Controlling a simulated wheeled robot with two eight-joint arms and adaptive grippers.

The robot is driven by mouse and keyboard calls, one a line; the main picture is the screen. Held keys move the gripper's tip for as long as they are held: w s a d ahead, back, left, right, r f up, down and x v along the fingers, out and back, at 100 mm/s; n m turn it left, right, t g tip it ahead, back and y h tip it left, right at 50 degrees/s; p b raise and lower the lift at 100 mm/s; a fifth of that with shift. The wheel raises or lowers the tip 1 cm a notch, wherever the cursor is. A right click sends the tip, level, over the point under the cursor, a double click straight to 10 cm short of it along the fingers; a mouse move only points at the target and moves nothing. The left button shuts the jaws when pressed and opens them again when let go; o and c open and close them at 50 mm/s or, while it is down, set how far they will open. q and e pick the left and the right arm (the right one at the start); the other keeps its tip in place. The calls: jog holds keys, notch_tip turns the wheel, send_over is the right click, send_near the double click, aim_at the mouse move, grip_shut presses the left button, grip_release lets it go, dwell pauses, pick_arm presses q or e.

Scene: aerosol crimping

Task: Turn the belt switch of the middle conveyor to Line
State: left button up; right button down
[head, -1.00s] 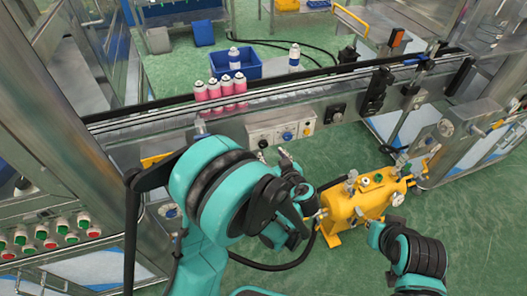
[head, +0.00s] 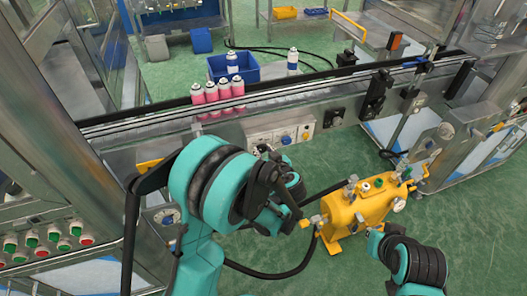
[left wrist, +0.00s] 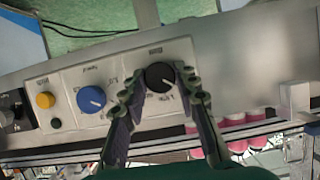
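The belt switch is a round black knob (left wrist: 160,77) on a pale control panel (left wrist: 75,75) of the middle conveyor. A light pointer mark shows towards its lower right; the small lettering around it is too blurred to read. My left gripper (left wrist: 161,72) has one finger on each side of the knob, close to its rim; I cannot tell whether they touch it. In the head view my left gripper (head: 266,154) is at the panel (head: 294,130) and covers much of the knob.
A blue knob (left wrist: 91,99) and a yellow button (left wrist: 45,100) sit beside the switch. Pink cans (head: 211,95) stand on the conveyor (head: 150,122) above the panel. A yellow machine (head: 358,208) with a hose stands on the green floor to the right.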

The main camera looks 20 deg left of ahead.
pick_arm(q)
jog(key=shift+c, duration=0.6)
jog(key=m+g+y, duration=0.1)
jog(key=m+y, duration=0.1)
jog(key=m, duration=0.1)
jog(key=shift+w+d, duration=0.1)
jog(key=shift+d, duration=0.1)
jog(key=shift+f+m+g+y, duration=0.15)
jog(key=shift+m+g+y, duration=0.15)
jog(key=shift+m+y, duration=1.25)
jog(key=shift+m+h, duration=0.35)
jog(key=shift+m, duration=0.1)
jog(key=o, duration=1.2)
jog(key=shift+c, duration=0.2)
